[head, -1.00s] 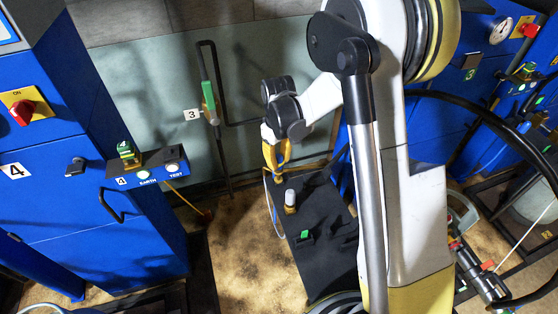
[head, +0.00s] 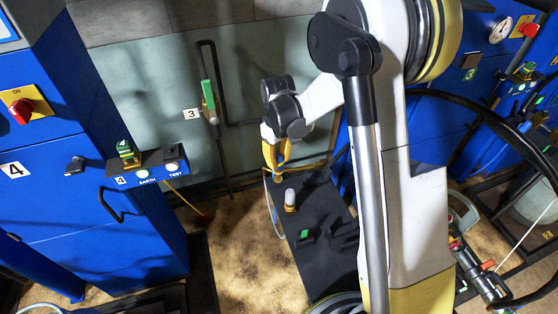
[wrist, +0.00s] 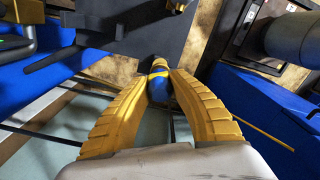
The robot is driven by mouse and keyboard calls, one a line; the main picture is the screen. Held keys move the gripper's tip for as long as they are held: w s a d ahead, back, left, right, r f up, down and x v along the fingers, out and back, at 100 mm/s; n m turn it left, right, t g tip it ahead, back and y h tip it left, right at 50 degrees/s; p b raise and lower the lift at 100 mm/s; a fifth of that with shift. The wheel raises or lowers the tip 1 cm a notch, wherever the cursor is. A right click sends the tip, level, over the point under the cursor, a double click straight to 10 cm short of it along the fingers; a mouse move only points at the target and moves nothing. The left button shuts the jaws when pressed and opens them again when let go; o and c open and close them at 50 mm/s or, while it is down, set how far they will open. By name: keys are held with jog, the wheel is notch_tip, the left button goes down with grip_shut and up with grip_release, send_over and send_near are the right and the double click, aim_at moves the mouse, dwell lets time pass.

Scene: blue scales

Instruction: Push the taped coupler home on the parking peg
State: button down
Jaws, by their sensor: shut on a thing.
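My gripper (wrist: 158,72) has its two yellow ribbed fingers closed at the tips around a small blue coupler with a yellow tape band (wrist: 159,82). In the head view my gripper (head: 276,158) points down at the far end of a black deck; the coupler is too small to make out there. A short brass post with a pale cap (head: 290,199) stands upright on the deck, apart from the gripper. I cannot tell whether this post is the parking peg, or whether the coupler touches a peg. The fingers hide much of the coupler.
The black deck (head: 322,262) carries a green block (head: 305,235) and dark low fittings. A thin pale hose (head: 275,222) loops beside it. Blue cabinet 4 (head: 60,190) stands at left, with a red switch (head: 21,110). Tan floor (head: 240,260) lies open between.

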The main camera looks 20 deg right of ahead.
jog(key=shift+s+f+b, duration=0.25)
jog(key=shift+f+b, duration=0.65)
jog(key=shift+f, duration=0.15)
jog(key=c, duration=1.2)
grip_release()
jog(key=shift+r, duration=0.1)
notch_tip(320, 180, up, 9)
jog(key=s, duration=0.1)
jog(key=shift+s, duration=0.25)
jog(key=shift+r, duration=0.15)
